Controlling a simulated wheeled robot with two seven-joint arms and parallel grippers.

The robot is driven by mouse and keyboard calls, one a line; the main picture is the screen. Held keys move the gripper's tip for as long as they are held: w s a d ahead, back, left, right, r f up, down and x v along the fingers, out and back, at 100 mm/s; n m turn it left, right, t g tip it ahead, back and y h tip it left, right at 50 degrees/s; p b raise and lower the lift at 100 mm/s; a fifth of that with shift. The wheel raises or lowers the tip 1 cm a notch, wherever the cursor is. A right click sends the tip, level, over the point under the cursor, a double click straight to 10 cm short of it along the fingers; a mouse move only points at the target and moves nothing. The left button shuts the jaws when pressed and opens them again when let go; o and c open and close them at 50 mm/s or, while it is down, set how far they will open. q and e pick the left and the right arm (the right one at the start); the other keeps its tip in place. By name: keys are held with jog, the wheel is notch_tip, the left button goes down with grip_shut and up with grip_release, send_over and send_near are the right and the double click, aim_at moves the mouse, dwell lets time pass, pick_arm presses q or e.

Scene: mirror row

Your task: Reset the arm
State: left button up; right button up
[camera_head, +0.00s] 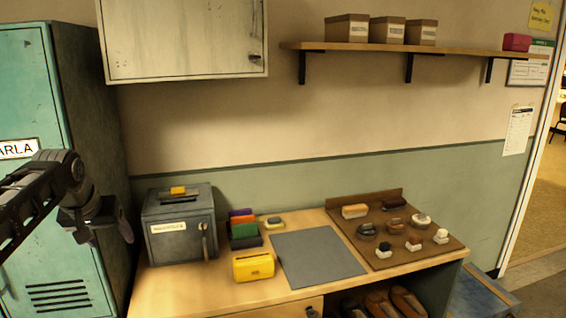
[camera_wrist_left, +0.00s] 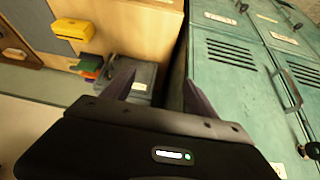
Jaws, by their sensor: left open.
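My left arm comes in from the left in the head view. Its dark left gripper (camera_head: 103,232) hangs in the air in front of the teal locker (camera_head: 25,130), with empty jaws. In the left wrist view the two dark fingers of the left gripper (camera_wrist_left: 158,80) stand apart with nothing between them. Beyond them are the grey metal box (camera_wrist_left: 140,78) and the locker doors (camera_wrist_left: 228,90). My right gripper is not in view.
A wooden desk (camera_head: 190,292) carries the grey lockbox (camera_head: 180,240), a yellow case (camera_head: 253,267), a grey mat (camera_head: 315,258) and a brown board (camera_head: 420,258) with several small items. A wall cabinet (camera_head: 180,40) and a shelf (camera_head: 450,52) hang above.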

pick_arm(q)
jog(key=w+d+f+m+t+h, duration=0.1)
jog(key=w+d+f, duration=0.25)
jog(key=f, duration=0.35)
jog(key=w+d+f+t+h, duration=0.1)
jog(key=w+d+f, duration=0.1)
jog(key=d+f, duration=0.45)
jog(key=s+d+f+h, duration=0.1)
jog(key=s+d+f, duration=0.1)
jog(key=d+f, duration=0.5)
jog(key=s+d+f+h, duration=0.1)
jog(key=s+d+f, duration=0.1)
jog(key=f, duration=0.8)
jog(key=s+d+f+g, duration=0.2)
jog(key=s+d+f, duration=0.45)
jog(key=f, duration=0.25)
jog(key=s+d+f+g, duration=0.1)
jog(key=s+d+f, duration=0.2)
jog(key=s, duration=0.6)
jog(key=s+d+f+g+h, duration=0.1)
jog(key=s+d+f+g, duration=0.1)
jog(key=s+f, duration=0.3)
jog(key=s+d+f+g, duration=0.2)
jog(key=s+d+f, duration=0.2)
jog(key=s, duration=1)
jog(key=shift+d+f+m, duration=0.25)
jog(key=shift+f+m, duration=0.05)
jog(key=shift+f, duration=0.15)
